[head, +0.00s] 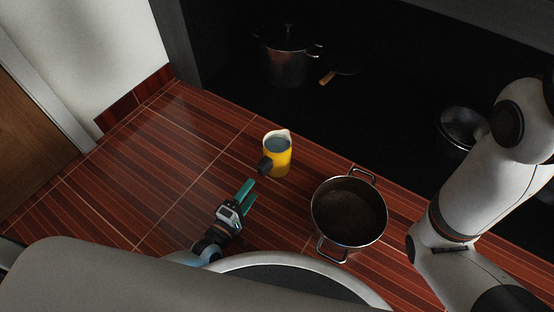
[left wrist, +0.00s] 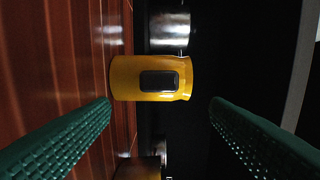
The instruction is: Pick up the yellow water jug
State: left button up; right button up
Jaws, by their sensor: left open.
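The yellow water jug (head: 278,157) stands upright on the red-brown tiled counter (head: 190,150), with a dark handle on its near left side and a bluish-grey inside. My left gripper (head: 248,192) is open and empty, a short way in front of the jug and a little to its left. In the left wrist view the jug (left wrist: 150,78) appears sideways between the two green fingers (left wrist: 160,135), beyond their tips, with its dark handle facing the camera. The fingers do not touch it. My right gripper is not seen; only my right arm shows at the right.
A metal pot (head: 348,212) with two handles stands right of the jug. A lidded pot (head: 286,60) and a wooden-handled pan (head: 338,74) sit on the dark surface behind. Another round metal vessel (head: 460,127) is at the right. The counter left of the jug is clear.

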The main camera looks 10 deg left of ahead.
aim_at(262, 174)
pick_arm(q)
jog(key=b+x, duration=0.1)
jog(key=x, duration=0.3)
jog(key=shift+w+f+b, duration=0.1)
jog(key=shift+b, duration=0.25)
jog(key=b+x, duration=0.3)
jog(key=x, duration=0.1)
jog(key=shift+a+f, duration=0.1)
jog(key=shift+a, duration=0.05)
jog(key=shift+w, duration=0.55)
grip_shut()
jog(key=shift+r, duration=0.3)
